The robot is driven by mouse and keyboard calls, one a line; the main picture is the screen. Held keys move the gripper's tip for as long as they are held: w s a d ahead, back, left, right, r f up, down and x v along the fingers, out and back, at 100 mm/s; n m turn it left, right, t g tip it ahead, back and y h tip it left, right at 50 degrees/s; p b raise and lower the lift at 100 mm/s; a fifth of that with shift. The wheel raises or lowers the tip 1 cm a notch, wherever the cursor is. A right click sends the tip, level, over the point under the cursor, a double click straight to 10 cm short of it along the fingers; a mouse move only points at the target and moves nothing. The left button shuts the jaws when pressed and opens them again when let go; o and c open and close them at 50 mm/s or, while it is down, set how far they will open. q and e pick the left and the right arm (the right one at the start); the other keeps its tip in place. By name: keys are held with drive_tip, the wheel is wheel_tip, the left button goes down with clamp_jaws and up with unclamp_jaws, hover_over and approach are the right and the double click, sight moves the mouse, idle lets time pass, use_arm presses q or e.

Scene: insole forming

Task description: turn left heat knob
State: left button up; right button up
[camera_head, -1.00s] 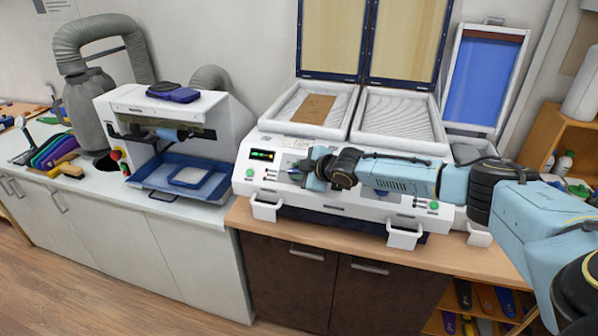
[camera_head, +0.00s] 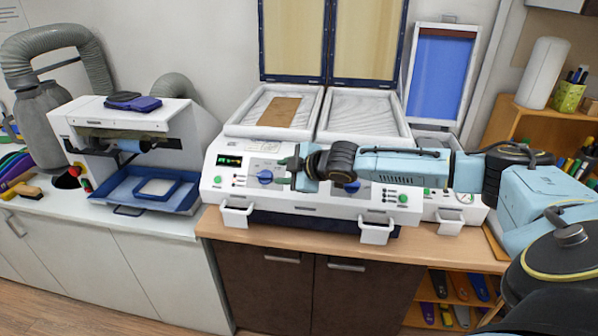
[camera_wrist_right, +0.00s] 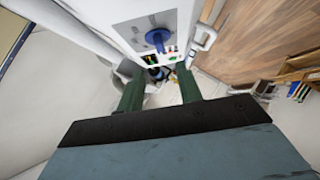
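The white forming machine (camera_head: 330,207) stands on the wooden counter, with two trays on top. Its left heat knob (camera_head: 265,177) is blue and sits on the front panel, right of the green-lit display (camera_head: 229,161). The knob also shows in the right wrist view (camera_wrist_right: 158,38), beyond the fingertips and clear of them. A second blue knob (camera_head: 352,187) is partly hidden behind my right arm. My right gripper (camera_head: 289,172) is just right of the left knob, pointing left. Its green fingers (camera_wrist_right: 160,90) are apart with nothing between them. My left gripper is not in view.
White handles (camera_head: 237,215) stick out from the machine's lower front. A white press with a blue tray (camera_head: 143,190) stands to the left. Two framed lids (camera_head: 330,40) stand upright behind the trays. A wooden shelf (camera_head: 570,125) is at the right.

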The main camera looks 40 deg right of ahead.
drive_tip(key=b+v, duration=0.1)
drive_tip(key=v, duration=0.4)
drive_tip(key=shift+s+r, duration=0.2)
drive_tip(key=shift+s, duration=0.1)
